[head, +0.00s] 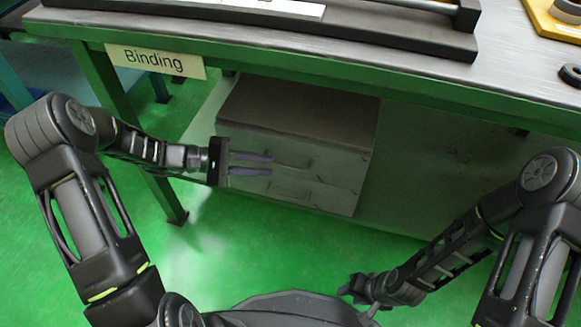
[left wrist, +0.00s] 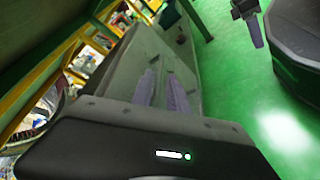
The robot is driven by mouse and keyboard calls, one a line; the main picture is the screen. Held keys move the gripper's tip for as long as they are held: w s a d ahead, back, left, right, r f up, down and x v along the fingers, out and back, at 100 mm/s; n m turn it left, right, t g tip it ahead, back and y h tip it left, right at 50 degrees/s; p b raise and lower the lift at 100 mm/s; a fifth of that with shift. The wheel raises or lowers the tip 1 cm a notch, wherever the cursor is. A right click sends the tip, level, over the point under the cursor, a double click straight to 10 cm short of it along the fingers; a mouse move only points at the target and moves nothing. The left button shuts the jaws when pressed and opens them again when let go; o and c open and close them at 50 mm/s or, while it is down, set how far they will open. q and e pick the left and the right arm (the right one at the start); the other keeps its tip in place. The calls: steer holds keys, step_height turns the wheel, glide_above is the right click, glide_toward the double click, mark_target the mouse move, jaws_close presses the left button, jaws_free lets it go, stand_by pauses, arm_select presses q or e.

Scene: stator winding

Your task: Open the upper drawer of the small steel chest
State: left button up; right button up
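My left gripper (head: 271,163) is in front of the chest, at the left part of the upper drawer. Its two purple-grey fingers are apart, with nothing seen between them; contact with the handle cannot be told. In the left wrist view the fingers (left wrist: 163,82) point at the chest front (left wrist: 125,65). My right gripper (head: 356,289) hangs low, away from the chest, its finger opening unclear.
The bench (head: 330,75) with a "Binding" label (head: 155,61) overhangs the chest. A green bench leg (head: 160,185) stands left of the chest, close to my left arm. The green floor (head: 250,245) in front of the chest is clear.

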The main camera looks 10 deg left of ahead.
mark_target(283, 167)
arm_select(q)
steer(key=b+x, duration=0.2)
steer(key=x, duration=0.5)
steer(key=shift+d+f, duration=0.1)
steer(key=shift+d, duration=0.05)
jaws_close()
stand_by(1.2)
